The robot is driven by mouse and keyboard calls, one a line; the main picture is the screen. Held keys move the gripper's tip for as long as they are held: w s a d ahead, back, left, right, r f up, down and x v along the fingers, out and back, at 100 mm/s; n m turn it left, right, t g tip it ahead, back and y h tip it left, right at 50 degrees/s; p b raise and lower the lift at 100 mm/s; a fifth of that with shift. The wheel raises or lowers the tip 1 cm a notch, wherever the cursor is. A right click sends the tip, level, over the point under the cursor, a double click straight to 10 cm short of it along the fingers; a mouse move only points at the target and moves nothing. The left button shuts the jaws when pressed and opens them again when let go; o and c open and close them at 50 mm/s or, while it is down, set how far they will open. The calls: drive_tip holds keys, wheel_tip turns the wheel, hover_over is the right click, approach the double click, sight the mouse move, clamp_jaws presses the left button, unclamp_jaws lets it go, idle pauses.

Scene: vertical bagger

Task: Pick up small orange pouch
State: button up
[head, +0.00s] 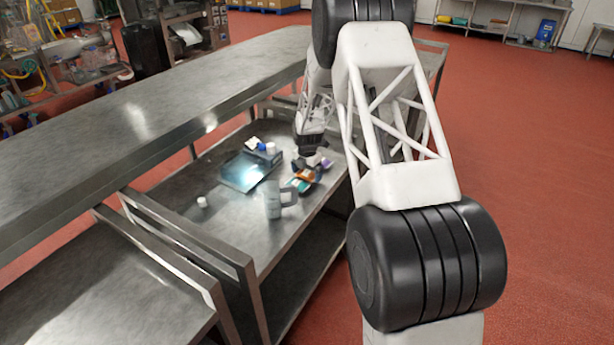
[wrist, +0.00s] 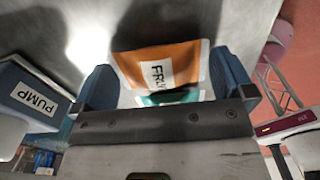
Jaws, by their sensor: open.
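The small orange pouch (wrist: 185,55) has a white label with dark letters, partly cut off, and pale ends. It lies between the two blue fingers of my gripper (wrist: 163,64) in the wrist view. The fingers stand apart on either side of it, and I cannot tell whether they touch it. A teal item (wrist: 180,96) shows beside the pouch, partly hidden by the gripper body. In the head view my gripper (head: 309,160) is low over the cart's top shelf, above the orange pouch (head: 304,174), which it partly hides.
A shiny tray (head: 243,172), a grey mug (head: 273,203) and a small white cap (head: 202,202) are on the metal cart (head: 232,220). A long steel table (head: 120,125) runs alongside.

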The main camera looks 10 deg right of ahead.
sight(306, 172)
drive_tip(key=shift+f, duration=0.3)
idle(0.4)
drive_tip(key=c, duration=0.6)
drive_tip(key=shift+c, duration=0.2)
drive_tip(key=shift+r, duration=5)
drive_tip(key=shift+a, duration=0.15)
